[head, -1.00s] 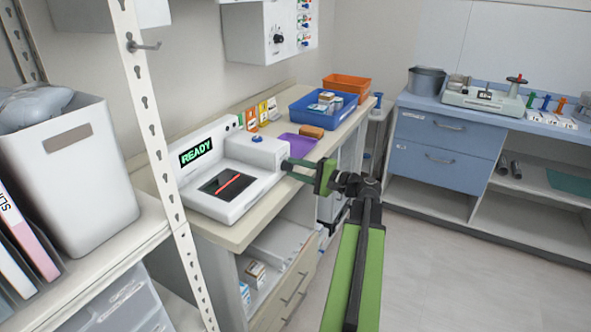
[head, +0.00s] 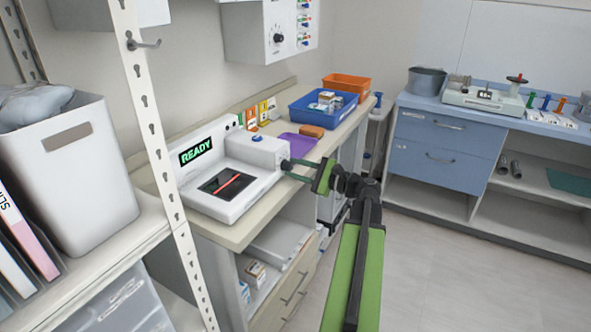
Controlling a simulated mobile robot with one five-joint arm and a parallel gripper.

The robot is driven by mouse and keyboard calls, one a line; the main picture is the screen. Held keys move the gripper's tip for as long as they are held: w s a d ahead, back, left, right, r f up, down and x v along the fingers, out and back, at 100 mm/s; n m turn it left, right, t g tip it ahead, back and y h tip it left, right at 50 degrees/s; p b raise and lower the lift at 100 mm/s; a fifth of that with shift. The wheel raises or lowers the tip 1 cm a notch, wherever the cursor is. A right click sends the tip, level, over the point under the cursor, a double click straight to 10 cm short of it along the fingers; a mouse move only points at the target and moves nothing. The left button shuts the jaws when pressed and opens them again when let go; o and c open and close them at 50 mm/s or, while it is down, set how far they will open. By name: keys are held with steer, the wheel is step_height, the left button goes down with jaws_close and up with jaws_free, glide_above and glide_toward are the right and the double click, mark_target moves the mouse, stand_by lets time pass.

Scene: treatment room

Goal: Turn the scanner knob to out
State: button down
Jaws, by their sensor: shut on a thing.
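The scanner (head: 232,178) is a white machine on the counter at centre left. Its screen (head: 196,151) reads READY in green, and a red line lies across its dark glass window (head: 224,184). A blue button (head: 256,137) is on top of its raised block. My green gripper (head: 289,170) reaches in from the right, with its dark fingertips at the right side of the raised block. It is shut on the scanner knob there, which is mostly hidden by the fingers. I cannot read the knob's setting.
Behind the scanner are a purple tray (head: 297,142), an orange-brown block (head: 312,131), a blue bin (head: 322,112) and coloured cards (head: 262,111). A white shelf post (head: 162,150) stands at left. The floor (head: 450,270) at right is clear.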

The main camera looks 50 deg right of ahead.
stand_by(0.4)
steer(key=c, duration=1.1)
jaws_free()
steer(key=shift+o, duration=0.2)
steer(key=v, duration=1.7)
steer(key=shift+s, duration=0.25)
steer(key=shift+f, duration=0.1)
